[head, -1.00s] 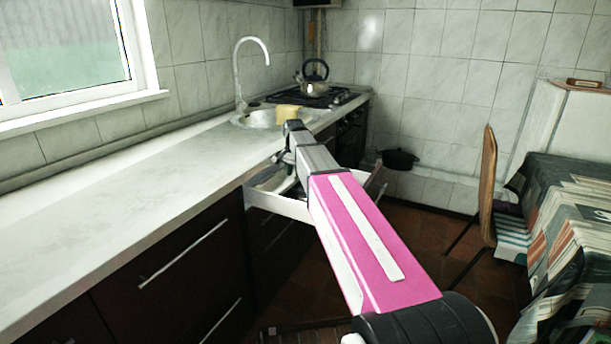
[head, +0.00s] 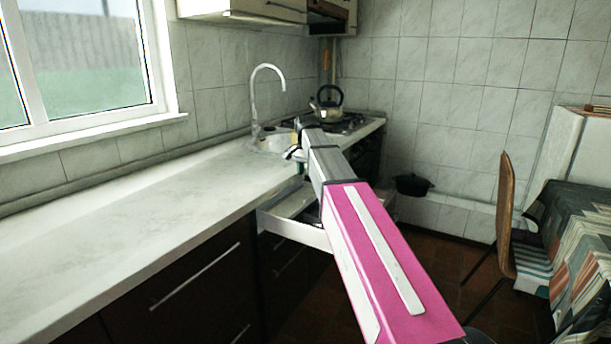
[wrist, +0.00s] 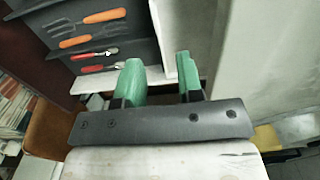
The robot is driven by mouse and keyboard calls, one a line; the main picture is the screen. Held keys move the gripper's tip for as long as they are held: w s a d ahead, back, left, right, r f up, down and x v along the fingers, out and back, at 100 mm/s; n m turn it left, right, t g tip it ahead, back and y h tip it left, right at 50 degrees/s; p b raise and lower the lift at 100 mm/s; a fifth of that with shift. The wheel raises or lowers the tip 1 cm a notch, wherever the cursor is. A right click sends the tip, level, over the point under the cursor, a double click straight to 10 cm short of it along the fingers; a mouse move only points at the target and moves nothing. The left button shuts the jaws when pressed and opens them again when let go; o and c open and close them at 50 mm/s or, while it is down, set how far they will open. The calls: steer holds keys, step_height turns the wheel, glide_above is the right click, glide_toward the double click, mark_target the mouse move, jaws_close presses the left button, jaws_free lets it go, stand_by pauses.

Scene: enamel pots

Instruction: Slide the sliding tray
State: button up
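The open drawer (head: 296,231) with white walls juts out below the counter, partly hidden by my arm in the head view. In the wrist view, a dark grey tray (wrist: 98,42) holds cutlery with orange and red handles. A white wall (wrist: 164,35) runs along the tray's right side. My gripper (wrist: 160,82) has two green fingers spread apart, with a clear gap between them. They are close to the white walls; I cannot tell whether they touch. In the head view the fingertips are mostly hidden behind my arm.
The white counter (head: 130,205) runs along the left, with dark cupboards (head: 185,295) below. A kettle (head: 328,104) stands on the stove and a black pot (head: 413,185) near the back wall. A chair (head: 507,205) and covered table (head: 585,240) stand right. Floor between is open.

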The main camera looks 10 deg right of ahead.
steer(key=f, duration=1.1)
steer(key=shift+s+d, duration=0.25)
steer(key=shift+d, duration=0.05)
steer(key=shift+r, duration=0.1)
jaws_close()
